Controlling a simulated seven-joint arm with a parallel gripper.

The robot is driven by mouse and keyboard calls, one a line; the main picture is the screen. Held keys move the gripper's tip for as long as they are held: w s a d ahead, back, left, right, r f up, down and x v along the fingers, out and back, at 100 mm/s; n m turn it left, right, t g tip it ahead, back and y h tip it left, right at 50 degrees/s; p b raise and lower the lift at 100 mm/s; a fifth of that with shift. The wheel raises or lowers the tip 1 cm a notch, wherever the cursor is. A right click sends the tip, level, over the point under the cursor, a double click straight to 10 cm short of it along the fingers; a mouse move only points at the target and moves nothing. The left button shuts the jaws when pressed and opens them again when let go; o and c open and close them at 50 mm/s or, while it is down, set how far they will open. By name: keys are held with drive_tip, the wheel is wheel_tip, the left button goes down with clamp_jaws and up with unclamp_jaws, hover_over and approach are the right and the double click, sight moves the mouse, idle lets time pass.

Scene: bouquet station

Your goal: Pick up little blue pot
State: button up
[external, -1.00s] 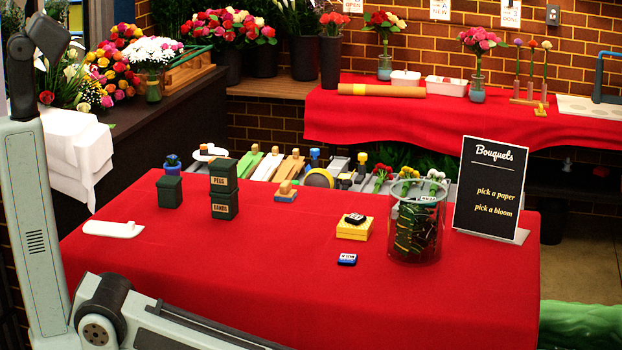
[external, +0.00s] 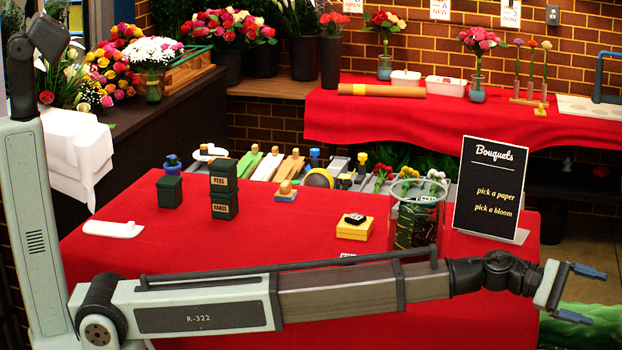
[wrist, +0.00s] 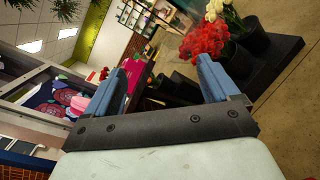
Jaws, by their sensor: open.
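The little blue pot (external: 172,168) with a small dark plant shows at the table's back left. It is at the top of a dark green box (external: 170,192); I cannot tell whether it rests on the box or stands just behind it. My gripper (external: 581,294) is open and empty, beyond the table's right edge, far to the right of the pot. In the wrist view my gripper (wrist: 165,78) shows both blue fingers apart with nothing between them. The pot does not show in the wrist view.
Two stacked green boxes (external: 224,190) stand right of the pot. A yellow box (external: 354,228), a glass jar (external: 419,190) and a Bouquets sign (external: 489,190) stand on the right. A white dish (external: 113,229) lies front left. The red table's left middle is clear.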

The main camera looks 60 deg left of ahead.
drive_tip(key=w+a+r+m+t+h, duration=0.1)
drive_tip(key=w+a+r+t, duration=0.1)
drive_tip(key=a+r, duration=1.05)
drive_tip(key=w+a+r+t, duration=0.1)
drive_tip(key=w+a+r, duration=0.1)
drive_tip(key=a+r, duration=1)
drive_tip(key=w+a+r+m+t+y, duration=0.2)
drive_tip(key=a+r, duration=0.2)
drive_tip(key=a, duration=0.5)
drive_tip(key=s+a+f+y, duration=0.2)
drive_tip(key=a+f+y, duration=0.2)
drive_tip(key=a, duration=1.1)
drive_tip(key=s+a+f+g+y, duration=0.1)
drive_tip(key=a+f+y, duration=0.25)
drive_tip(key=a, duration=1.05)
drive_tip(key=s+a+f+y, duration=0.2)
drive_tip(key=a+f+y, duration=0.25)
drive_tip(key=a, duration=1.05)
drive_tip(key=n+g+y, duration=0.2)
drive_tip(key=g+y, duration=0.6)
drive_tip(key=g, duration=0.2)
approach(171, 157)
drive_tip(key=shift+x, duration=5.8)
drive_tip(key=shift+r, duration=0.1)
